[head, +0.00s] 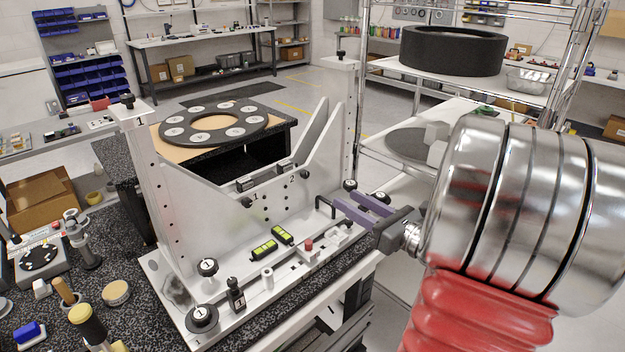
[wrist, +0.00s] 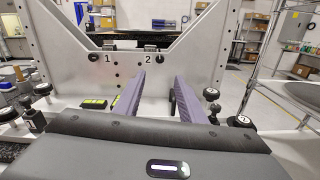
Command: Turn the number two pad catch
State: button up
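The number two pad catch (head: 305,174) is a small black knob beside the printed 2, under a small pad on the upright grey V-notched plate. It also shows in the wrist view (wrist: 159,59), just right of the 2 and above the gap between my fingers. A matching number one catch (head: 246,203) sits by the printed 1, and shows in the wrist view (wrist: 91,56) too. My gripper (head: 348,198) has two purple fingers, spread apart and empty; they also show in the wrist view (wrist: 160,80). The fingers point toward the plate, apart from the catch.
A tall post (head: 340,120) stands at the plate's right. A wire rack (head: 545,80) stands behind my arm.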

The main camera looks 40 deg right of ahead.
aim_at(307, 176)
jog(key=shift+w, duration=0.1)
jog(key=w, duration=0.4)
jog(key=w+a, duration=0.1)
jog(key=w, duration=0.4)
jog(key=w+a, duration=0.1)
jog(key=w, duration=0.3)
jog(key=shift+w, duration=0.25)
jog(key=shift+c, duration=0.3)
grip_shut()
